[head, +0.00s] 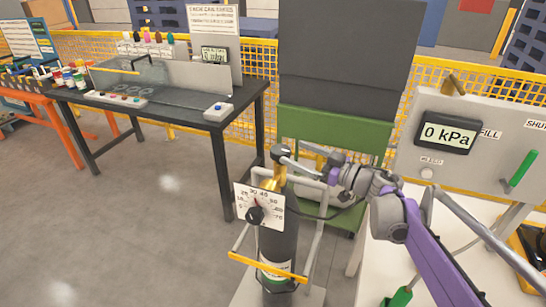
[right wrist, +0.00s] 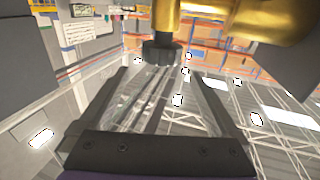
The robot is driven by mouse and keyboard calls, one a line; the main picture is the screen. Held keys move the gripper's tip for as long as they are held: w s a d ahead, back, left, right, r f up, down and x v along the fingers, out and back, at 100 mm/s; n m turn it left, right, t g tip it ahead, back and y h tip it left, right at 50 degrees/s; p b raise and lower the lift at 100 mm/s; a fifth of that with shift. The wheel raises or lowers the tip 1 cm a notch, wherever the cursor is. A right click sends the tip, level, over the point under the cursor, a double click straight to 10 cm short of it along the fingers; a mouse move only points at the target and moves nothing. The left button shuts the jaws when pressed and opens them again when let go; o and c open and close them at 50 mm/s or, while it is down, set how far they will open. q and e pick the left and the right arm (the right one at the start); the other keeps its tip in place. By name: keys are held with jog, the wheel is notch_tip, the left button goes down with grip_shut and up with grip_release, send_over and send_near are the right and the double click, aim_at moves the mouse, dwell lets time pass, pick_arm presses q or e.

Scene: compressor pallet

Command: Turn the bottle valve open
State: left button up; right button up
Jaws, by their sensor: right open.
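The dark gas bottle (head: 278,245) stands upright with a brass valve (head: 276,180) on top. A dark knob (head: 280,152) sits at the top of the valve. In the right wrist view the black knob (right wrist: 161,52) hangs from the brass body (right wrist: 240,15), just past the fingertips. My right gripper (head: 292,153) reaches in from the right at knob height. Its two fingers (right wrist: 160,85) are apart with nothing held between them. Whether a finger touches the knob is unclear. A white dial plate (head: 270,206) with a black knob partly hides the bottle's neck. My left gripper is not in view.
A yellow bar (head: 268,267) crosses the bottle's front. A panel (head: 490,140) at right has a display (head: 447,134) reading 0 kPa and a green handle (head: 523,167). A green cabinet (head: 335,130) stands behind. A black table (head: 150,100) stands at left; floor between is clear.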

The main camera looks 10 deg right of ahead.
aim_at(273, 147)
jog(key=shift+s+d+f+m+t+h+b, duration=0.2)
jog(key=shift+s+f+m+t+h+b, duration=0.15)
jog(key=shift+s+f+m+t+h, duration=0.45)
jog(key=x, duration=1)
jog(key=shift+a+f, duration=0.15)
jog(key=shift+a, duration=0.1)
jog(key=c, duration=1.4)
jog(key=shift+o, duration=0.2)
